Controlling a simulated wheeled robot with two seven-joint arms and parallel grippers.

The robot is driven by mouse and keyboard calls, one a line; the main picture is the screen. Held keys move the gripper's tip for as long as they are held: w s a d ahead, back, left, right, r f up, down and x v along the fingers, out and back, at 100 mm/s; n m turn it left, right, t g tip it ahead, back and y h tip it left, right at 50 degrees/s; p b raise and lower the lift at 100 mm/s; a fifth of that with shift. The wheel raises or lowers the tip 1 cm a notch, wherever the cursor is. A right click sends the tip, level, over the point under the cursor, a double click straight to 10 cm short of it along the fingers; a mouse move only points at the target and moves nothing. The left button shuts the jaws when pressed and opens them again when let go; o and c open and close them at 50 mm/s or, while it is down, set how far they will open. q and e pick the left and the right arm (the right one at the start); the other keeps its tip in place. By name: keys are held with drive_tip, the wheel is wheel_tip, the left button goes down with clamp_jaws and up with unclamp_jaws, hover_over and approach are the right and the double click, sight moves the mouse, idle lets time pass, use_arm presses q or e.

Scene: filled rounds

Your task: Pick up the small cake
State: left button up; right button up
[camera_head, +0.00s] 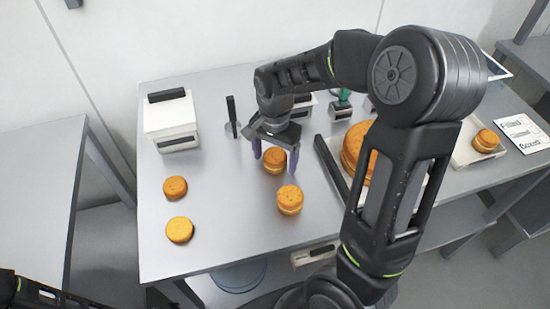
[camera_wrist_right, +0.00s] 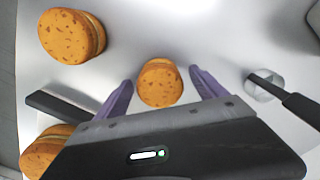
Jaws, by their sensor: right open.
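A small orange-brown round cake (camera_head: 275,163) with dark specks sits on the grey table, between the purple fingers of my right gripper (camera_head: 275,158). In the right wrist view the small cake (camera_wrist_right: 160,83) lies between the two spread fingertips (camera_wrist_right: 163,82), with a gap on each side. My right gripper is open. Another small filled cake (camera_head: 290,199) stands just in front of it, towards the table's front edge. My left gripper is out of frame; only a dark part of my arm shows at the lower left.
Two flat rounds (camera_head: 175,188) (camera_head: 179,231) lie at the left. A large cake (camera_head: 354,150) is partly hidden by my right arm, beside a dark bar (camera_head: 332,168). A filled cake (camera_head: 486,141) sits on a right-hand tray. A white box (camera_head: 171,122) and a dark-handled tool (camera_head: 231,116) stand behind.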

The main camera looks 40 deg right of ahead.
sight(275, 155)
drive_tip(key=shift+c, duration=0.5)
drive_tip(key=c, duration=0.8)
drive_tip(key=shift+r, duration=0.15)
drive_tip(key=shift+c, duration=0.2)
wheel_tip(275, 155, up, 10)
drive_tip(key=shift+f+b, duration=0.1)
drive_tip(key=shift+b, duration=0.45)
